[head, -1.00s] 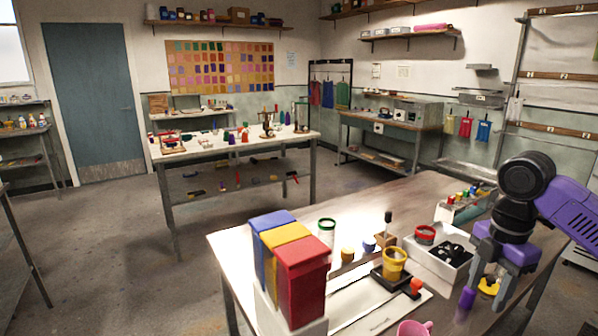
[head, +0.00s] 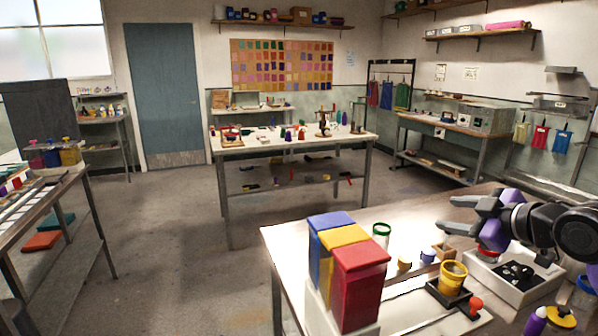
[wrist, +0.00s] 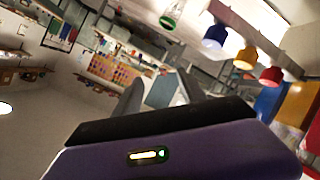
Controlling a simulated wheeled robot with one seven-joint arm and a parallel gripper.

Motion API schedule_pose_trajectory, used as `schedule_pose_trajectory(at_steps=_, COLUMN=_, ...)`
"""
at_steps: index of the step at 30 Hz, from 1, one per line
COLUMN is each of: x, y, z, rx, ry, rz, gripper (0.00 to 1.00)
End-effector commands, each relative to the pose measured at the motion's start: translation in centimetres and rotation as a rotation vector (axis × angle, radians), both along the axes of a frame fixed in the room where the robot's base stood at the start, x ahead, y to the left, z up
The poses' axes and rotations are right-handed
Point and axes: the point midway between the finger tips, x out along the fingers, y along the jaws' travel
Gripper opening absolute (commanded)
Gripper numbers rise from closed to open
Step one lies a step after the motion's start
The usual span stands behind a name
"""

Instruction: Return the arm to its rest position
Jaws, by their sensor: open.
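My gripper (head: 450,214) is in the right part of the head view, raised above the workbench and pointing left. Its two grey fingers are apart with nothing between them. In the wrist view, the fingers (wrist: 160,85) also stand apart and empty above my purple gripper body. The purple and black wrist links reach in from the right edge of the head view. The rest of my arm is out of the picture.
Below are a white box with dark items (head: 511,271), a yellow cup (head: 452,278), a green-rimmed jar (head: 381,236) and a purple item (head: 535,322) beside a yellow cap (head: 560,317). Blue, yellow and red (head: 360,290) bins stand left. Open floor (head: 190,250) lies beyond.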

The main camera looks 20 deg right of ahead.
Motion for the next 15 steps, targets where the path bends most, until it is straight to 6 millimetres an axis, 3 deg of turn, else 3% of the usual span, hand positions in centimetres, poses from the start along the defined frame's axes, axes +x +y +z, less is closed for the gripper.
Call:
schedule_pose_trajectory(at_steps=1, x=0.8, y=1.8, z=0.8, rx=0.07, ry=-0.089, rz=-0.004, gripper=0.48)
schedule_pose_trajectory(at_steps=7, x=1.6, y=5.9, z=3.7, rx=0.315, ry=-0.389, rz=-0.055, gripper=0.48)
schedule_pose_trajectory(at_steps=11, x=0.7, y=7.7, z=4.1, rx=0.464, ry=-0.539, rz=-0.096, gripper=0.48)
schedule_pose_trajectory(at_steps=15, x=-1.2, y=9.5, z=3.3, rx=0.605, ry=-0.661, rz=-0.149, gripper=0.48)
